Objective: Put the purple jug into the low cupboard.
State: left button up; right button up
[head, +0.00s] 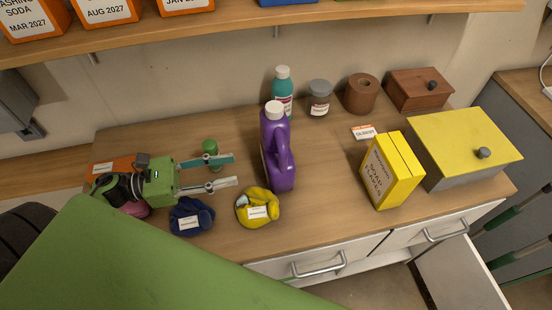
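The purple jug (276,160) with a white cap stands upright on the wooden counter, near its middle. Its handle faces right and toward the front. My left gripper (235,170) is open and empty, its two fingers pointing right toward the jug, with a gap between fingertips and jug. Below the counter front, a pale panel (450,272) sticks out at the lower right; it looks like an open door of the low cupboard. The cupboard's inside is mostly hidden under the counter. My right gripper is not in view.
A teal bottle (283,92) stands just behind the jug. A yellow cloth (258,207) and a blue cloth (191,216) lie in front of my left gripper, and a small green item (210,150) lies behind its fingers. A yellow box (391,172) stands right of the jug, beyond clear counter.

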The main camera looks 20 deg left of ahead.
pick_arm(q)
jog(key=p, duration=0.4)
send_near(284, 159)
jog(key=w+d+f, duration=0.3)
jog(key=w+d, duration=0.1)
jog(key=w+d+p, duration=0.1)
jog(key=w+d+r+p, duration=0.1)
jog(key=d+p, duration=0.1)
jog(key=shift+d, duration=0.15)
jog(key=shift+w+d+f, duration=0.1)
jog(key=shift+w+d, duration=0.1)
jog(key=shift+d+f, duration=0.1)
jog(key=shift+f, duration=0.05)
grip_shut()
jog(key=shift+w+r, duration=0.15)
jog(key=shift+r, duration=0.1)
